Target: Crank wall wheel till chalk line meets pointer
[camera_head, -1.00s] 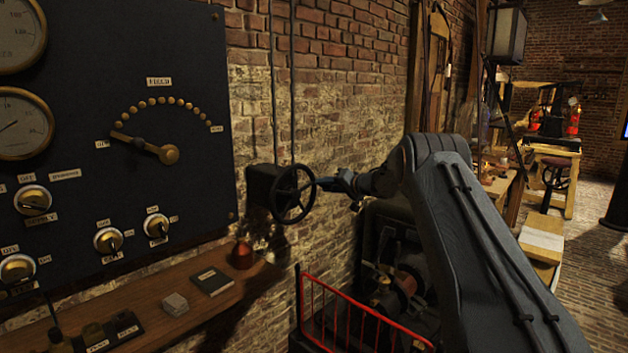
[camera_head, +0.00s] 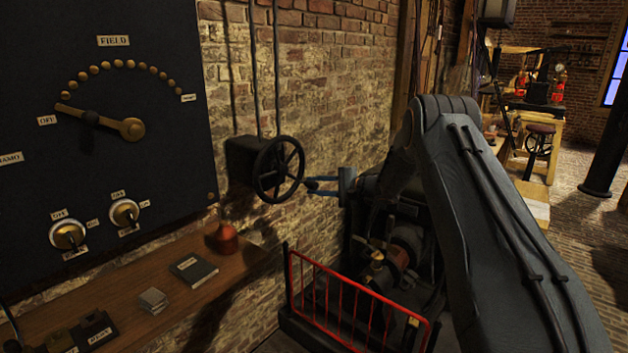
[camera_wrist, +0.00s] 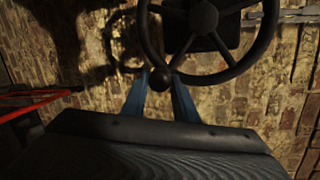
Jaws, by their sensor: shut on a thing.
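The wall wheel (camera_head: 279,169) is a black spoked handwheel on a dark box (camera_head: 240,156) fixed to the brick wall, right of the black panel. In the wrist view the wheel (camera_wrist: 206,42) fills the top, with a dark round crank knob (camera_wrist: 158,79) at its lower left rim. My gripper (camera_head: 318,186) reaches the wheel's right side. Its blue fingers (camera_wrist: 160,84) are shut on the crank knob. I cannot make out a chalk line or a pointer in either view.
A red railing (camera_head: 352,305) stands in front of machinery below my arm. A wooden shelf (camera_head: 130,310) under the panel holds a red flask (camera_head: 222,238), a dark book (camera_head: 194,269) and small blocks. Two pipes run up the wall above the box.

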